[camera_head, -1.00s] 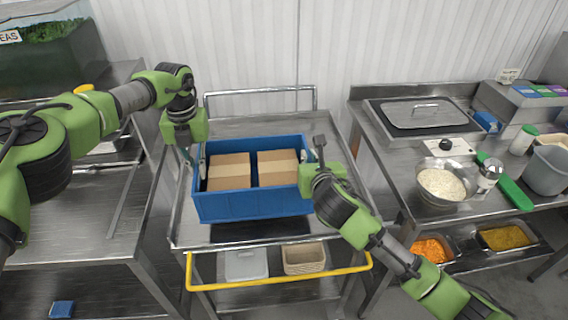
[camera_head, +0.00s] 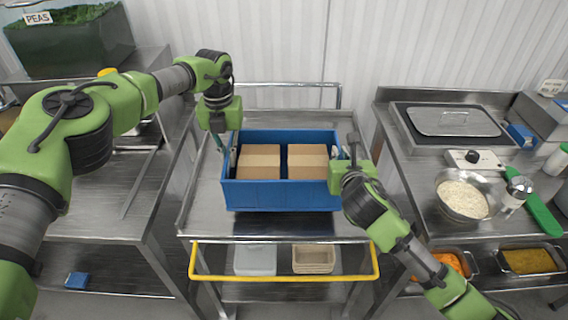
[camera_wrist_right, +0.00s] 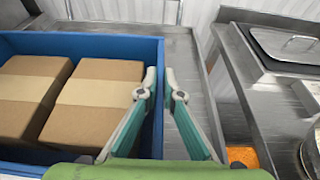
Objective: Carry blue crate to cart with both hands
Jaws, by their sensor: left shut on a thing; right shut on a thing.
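The blue crate (camera_head: 280,196) is over the top shelf of the metal cart (camera_head: 205,212), with two brown cardboard boxes (camera_head: 258,163) (camera_head: 307,163) inside. A dark shadow lies below its front, and I cannot tell whether its bottom touches the shelf. My left gripper (camera_head: 228,153) is shut on the crate's left wall. My right gripper (camera_head: 341,158) is shut on the right wall. In the right wrist view, the right gripper's teal-padded fingers (camera_wrist_right: 160,85) straddle the crate's blue right wall (camera_wrist_right: 159,55). The crate looks about level.
A steel table (camera_head: 110,212) stands left of the cart. A counter (camera_head: 412,173) on the right holds a rice bowl (camera_head: 463,194) and a lidded tray (camera_head: 450,122). The cart has a yellow front handle (camera_head: 285,278) and a rear rail (camera_head: 290,85). Bare shelf surrounds the crate.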

